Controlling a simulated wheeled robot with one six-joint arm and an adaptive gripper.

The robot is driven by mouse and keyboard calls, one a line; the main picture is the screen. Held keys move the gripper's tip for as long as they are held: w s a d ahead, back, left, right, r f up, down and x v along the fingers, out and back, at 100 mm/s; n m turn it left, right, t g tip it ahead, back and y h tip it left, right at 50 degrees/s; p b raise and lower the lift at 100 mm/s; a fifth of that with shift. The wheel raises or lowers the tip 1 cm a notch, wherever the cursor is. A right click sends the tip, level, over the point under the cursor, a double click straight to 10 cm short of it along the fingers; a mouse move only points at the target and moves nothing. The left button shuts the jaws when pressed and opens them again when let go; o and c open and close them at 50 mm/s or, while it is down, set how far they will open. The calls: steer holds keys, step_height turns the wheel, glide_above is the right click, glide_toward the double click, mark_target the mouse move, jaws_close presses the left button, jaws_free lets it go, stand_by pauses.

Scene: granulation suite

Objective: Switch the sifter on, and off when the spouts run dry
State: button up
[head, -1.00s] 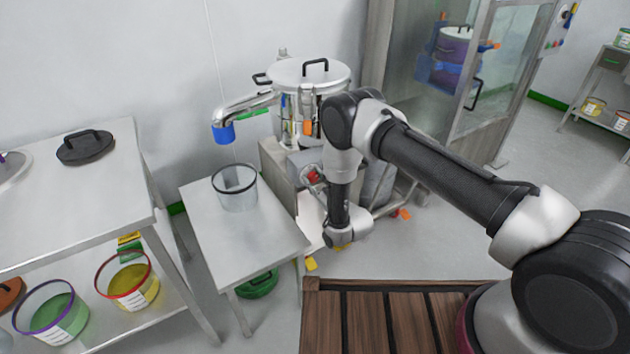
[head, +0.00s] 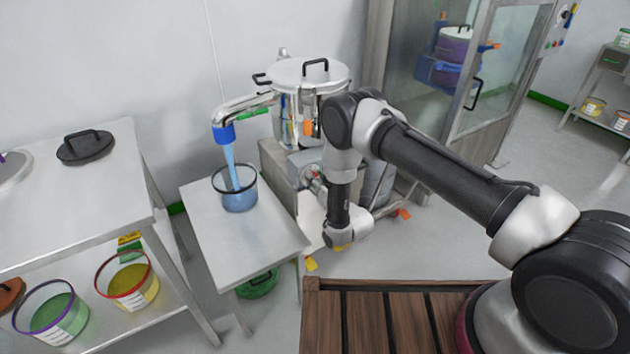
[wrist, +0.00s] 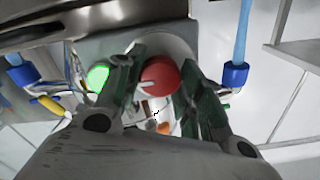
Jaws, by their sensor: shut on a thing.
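The sifter (head: 308,95) is a steel drum with a lidded top against the wall. Its spout ends in a blue collar (head: 223,133), and a blue stream falls from it into a clear bucket (head: 239,197), which holds blue material. The wrist view shows a blue stream (wrist: 243,35) at a blue collar (wrist: 235,76) on the right, and another blue collar (wrist: 22,73) at left. My gripper (wrist: 160,88) is shut on the red switch knob (wrist: 160,74), with a finger on each side. A green lamp (wrist: 98,77) beside it is lit. The head view barely shows my gripper.
The bucket stands on a small steel table (head: 225,240). A larger steel table (head: 90,210) at left bears a black lid (head: 85,146), with colored tubs below. A glass-doored booth (head: 500,80) stands at right. A wooden slatted deck (head: 385,315) is in front.

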steer(key=shift+m, duration=0.3)
steer(key=o, duration=1)
steer(key=v, duration=1.2)
